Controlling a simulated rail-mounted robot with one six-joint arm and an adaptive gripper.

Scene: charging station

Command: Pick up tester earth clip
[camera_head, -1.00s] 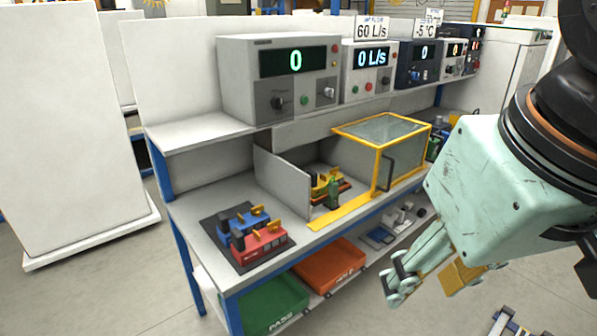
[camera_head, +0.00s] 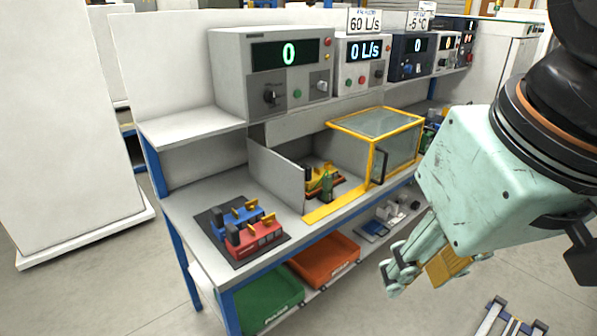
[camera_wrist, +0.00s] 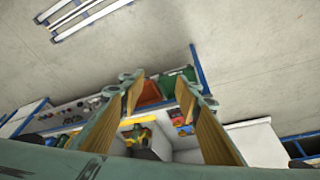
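Red and blue clamp-like fixtures with yellow levers (camera_head: 250,230) sit on a black mat (camera_head: 262,257) at the left of the bench. A yellow fixture (camera_head: 317,177) with a small green upright part (camera_head: 327,185) stands in the grey bay beside the yellow-framed guard; I cannot tell for certain which piece is the tester earth clip. My gripper (camera_head: 421,276) hangs in front of the bench at the right, apart from it. In the wrist view my gripper (camera_wrist: 160,88) is open, with nothing between its fingers; the yellow fixture shows small beyond them (camera_wrist: 138,133).
A yellow-framed clear guard (camera_head: 381,127) stands on the bench. Instruments with displays (camera_head: 286,55) fill the shelf above. Green (camera_head: 268,300) and orange (camera_head: 325,258) trays sit on the lower shelf. A low metal frame (camera_head: 508,318) lies on the floor at the lower right.

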